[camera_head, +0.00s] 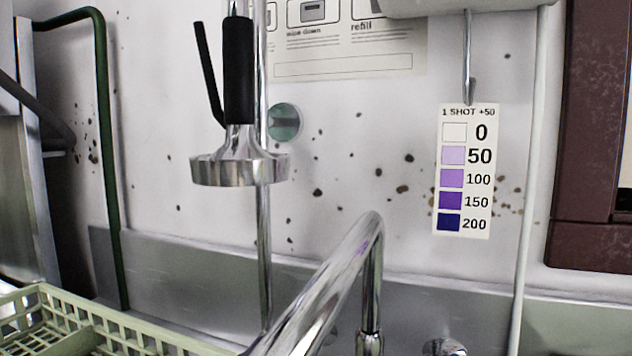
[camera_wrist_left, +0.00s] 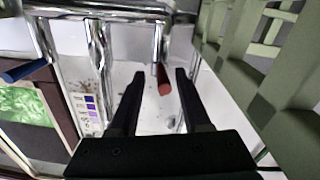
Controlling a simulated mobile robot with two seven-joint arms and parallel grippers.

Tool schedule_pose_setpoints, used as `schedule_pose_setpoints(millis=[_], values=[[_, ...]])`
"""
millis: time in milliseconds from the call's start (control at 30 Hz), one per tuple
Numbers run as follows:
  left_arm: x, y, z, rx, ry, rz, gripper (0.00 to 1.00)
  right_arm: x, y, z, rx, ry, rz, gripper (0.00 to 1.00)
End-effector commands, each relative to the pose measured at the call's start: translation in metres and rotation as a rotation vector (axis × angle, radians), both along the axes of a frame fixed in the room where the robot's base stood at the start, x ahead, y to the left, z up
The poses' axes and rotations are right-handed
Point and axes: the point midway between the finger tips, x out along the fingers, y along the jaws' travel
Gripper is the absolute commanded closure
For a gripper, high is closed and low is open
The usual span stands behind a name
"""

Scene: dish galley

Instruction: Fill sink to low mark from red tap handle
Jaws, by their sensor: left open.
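In the left wrist view, the red tap handle (camera_wrist_left: 164,82) is a short bar whose end shows between the two dark fingertips of my left gripper (camera_wrist_left: 160,74). The fingers are open, with a gap on each side of the handle; I cannot tell the depth between them. A blue handle (camera_wrist_left: 25,71) is at the left of that view. Chrome tap pipes (camera_wrist_left: 100,60) run between the two. In the head view the chrome spout (camera_head: 330,275) rises from the bottom edge. The sink basin, its low mark and any water are not identifiable. My right gripper is not in view.
A pale green rack (camera_head: 125,325) is at the lower left and looms close on the right of the wrist view (camera_wrist_left: 285,100). A spray head (camera_head: 240,170) with a black grip hangs before the stained wall. A purple colour chart (camera_head: 465,170) hangs at the right.

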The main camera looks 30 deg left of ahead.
Motion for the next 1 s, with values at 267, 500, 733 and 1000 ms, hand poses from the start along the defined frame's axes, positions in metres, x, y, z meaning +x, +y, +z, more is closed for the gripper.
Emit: schedule_pose_setpoints(millis=[267, 500, 733, 1000], values=[[-0.051, -0.015, -0.003, 0.0, 0.01, 0.037, 0.52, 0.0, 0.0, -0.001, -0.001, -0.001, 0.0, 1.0], [-0.099, -0.028, 0.0, -0.001, 0.01, 0.029, 0.52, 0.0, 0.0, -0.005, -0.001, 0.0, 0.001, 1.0], [-0.076, -0.073, 0.012, -0.009, 0.134, -0.215, 0.52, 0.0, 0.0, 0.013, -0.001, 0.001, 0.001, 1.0], [-0.076, -0.109, 0.011, 0.019, 0.334, -0.424, 0.52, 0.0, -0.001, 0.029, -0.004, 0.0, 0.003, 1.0]])
